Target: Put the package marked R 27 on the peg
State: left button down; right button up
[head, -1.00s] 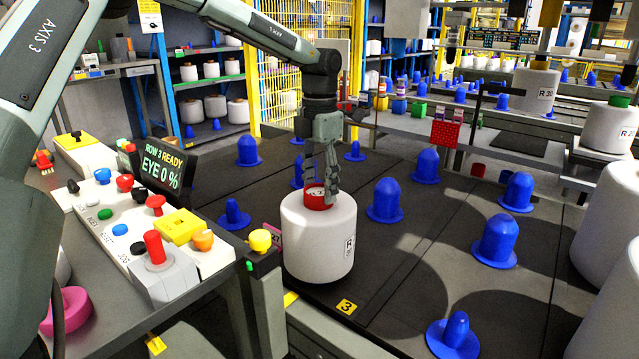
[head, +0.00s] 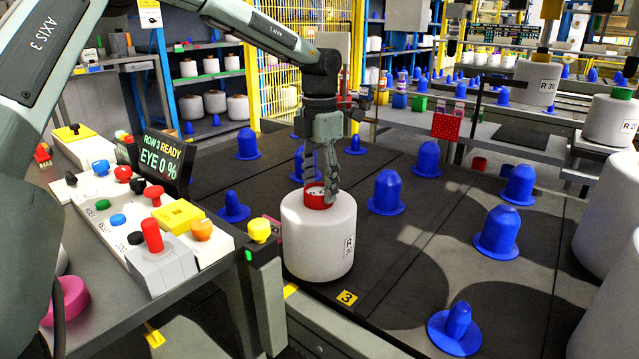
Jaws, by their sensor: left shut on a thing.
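A white yarn package (head: 318,240) with a red core top (head: 316,197) stands upright at the near edge of the dark deck, by the yellow plate marked 3. The label on its side starts with R; its number is too small or turned away to read. My left gripper (head: 322,190) is above the package, shut on the red core at its top. Whether a peg is under the package is hidden. Blue pegs stand bare on the deck, among them one right of the package (head: 387,192) and one at the front right (head: 457,327). My right gripper is not in view.
A control console (head: 140,215) with buttons and a screen (head: 160,160) reading "ROW 3 READY EYE 0 %" stands at left. A yellow knob (head: 260,229) is close to the package's left.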

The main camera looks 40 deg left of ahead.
pick_arm(q)
jog(key=shift+w+f+b, duration=0.1)
jog(key=shift+b, duration=0.2)
dwell(0.4)
jog(key=c, duration=0.7)
grip_release()
jog(key=shift+o, duration=0.7)
jog(key=shift+s+f, duration=0.15)
jog(key=shift+s, duration=0.05)
notch_tip(320, 180, up, 12)
jog(key=shift+d, duration=0.1)
